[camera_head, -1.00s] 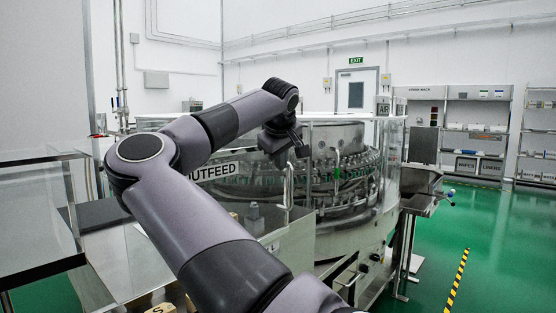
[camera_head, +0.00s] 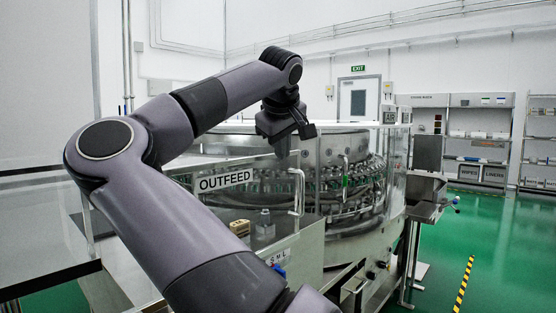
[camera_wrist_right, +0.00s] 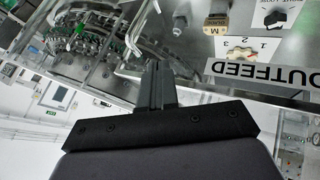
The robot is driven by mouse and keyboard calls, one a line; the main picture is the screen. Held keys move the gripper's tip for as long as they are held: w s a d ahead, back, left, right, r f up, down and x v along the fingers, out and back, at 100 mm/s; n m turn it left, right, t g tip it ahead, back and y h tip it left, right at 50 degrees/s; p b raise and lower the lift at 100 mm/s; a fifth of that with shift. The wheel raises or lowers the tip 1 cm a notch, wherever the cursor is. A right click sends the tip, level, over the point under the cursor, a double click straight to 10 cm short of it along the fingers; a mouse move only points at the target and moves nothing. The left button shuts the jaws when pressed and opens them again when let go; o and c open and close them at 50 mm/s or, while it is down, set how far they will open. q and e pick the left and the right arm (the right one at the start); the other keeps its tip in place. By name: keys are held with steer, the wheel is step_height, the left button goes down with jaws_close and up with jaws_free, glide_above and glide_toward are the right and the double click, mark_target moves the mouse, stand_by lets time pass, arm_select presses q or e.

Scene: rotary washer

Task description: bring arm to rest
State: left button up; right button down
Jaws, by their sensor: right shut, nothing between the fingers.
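My right arm crosses the head view from the bottom, bends at the elbow on the left and reaches toward the middle. Its right gripper (camera_head: 292,145) hangs in front of the rotary washer (camera_head: 345,135), above the OUTFEED panel. In the right wrist view, the right gripper (camera_wrist_right: 158,75) has its fingers together with nothing between them. The washer's ring of metal holders (camera_wrist_right: 80,45) shows beyond the fingers there. Whether the gripper touches the washer's clear guard cannot be told, but no contact shows. My left gripper is out of view.
A small tan block (camera_head: 240,228) and a clear piece (camera_head: 265,224) are on the machine's front ledge. A glass-like panel (camera_head: 40,235) is at left. Green floor (camera_head: 500,240) is open at right.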

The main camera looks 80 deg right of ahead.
steer(key=shift+a+r, duration=0.4)
steer(key=shift+r, duration=0.05)
steer(key=shift+s, duration=0.1)
